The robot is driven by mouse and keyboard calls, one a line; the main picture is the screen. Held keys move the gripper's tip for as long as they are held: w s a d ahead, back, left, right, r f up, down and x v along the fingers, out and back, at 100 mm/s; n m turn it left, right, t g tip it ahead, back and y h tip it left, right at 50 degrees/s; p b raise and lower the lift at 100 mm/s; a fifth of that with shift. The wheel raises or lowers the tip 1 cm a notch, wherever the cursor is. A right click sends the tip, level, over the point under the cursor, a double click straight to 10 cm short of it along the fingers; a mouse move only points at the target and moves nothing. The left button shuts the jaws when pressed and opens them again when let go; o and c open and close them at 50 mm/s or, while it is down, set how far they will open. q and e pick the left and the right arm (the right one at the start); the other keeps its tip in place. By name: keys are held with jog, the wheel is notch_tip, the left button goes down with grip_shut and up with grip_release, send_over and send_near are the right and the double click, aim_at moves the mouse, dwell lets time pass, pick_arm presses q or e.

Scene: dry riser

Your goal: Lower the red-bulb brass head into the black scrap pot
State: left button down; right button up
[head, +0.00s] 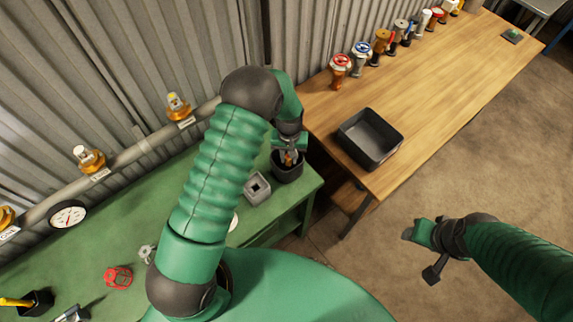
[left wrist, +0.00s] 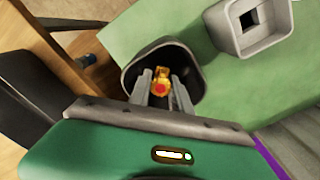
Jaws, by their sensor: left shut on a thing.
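The brass head (left wrist: 161,80) with a red bulb is between the fingers of my left gripper (left wrist: 158,88). The gripper is shut on it and points down into the mouth of the black scrap pot (left wrist: 190,60). In the head view the left gripper (head: 289,150) is over the black pot (head: 287,172), at the right end of the green bench. I cannot tell whether the head touches the pot's floor. My right gripper (head: 420,236) is at the right over the floor; its jaw opening is unclear.
A grey square holder (head: 257,187) stands left of the pot on the green bench (head: 150,215). The wooden table (head: 420,100) holds a black tray (head: 370,138) and a row of valves (head: 340,68). A pipe with brass heads (head: 178,106) runs along the wall.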

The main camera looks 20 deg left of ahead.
pick_arm(q)
jog(key=shift+d+f, duration=0.15)
jog(key=shift+d, duration=0.1)
jog(key=shift+a+f+b, duration=0.15)
jog(key=shift+f+b, duration=0.25)
jog(key=shift+f+b, duration=1.35)
jog(key=shift+f, duration=0.5)
dwell(0.9)
jog(key=c, duration=1.1)
grip_release()
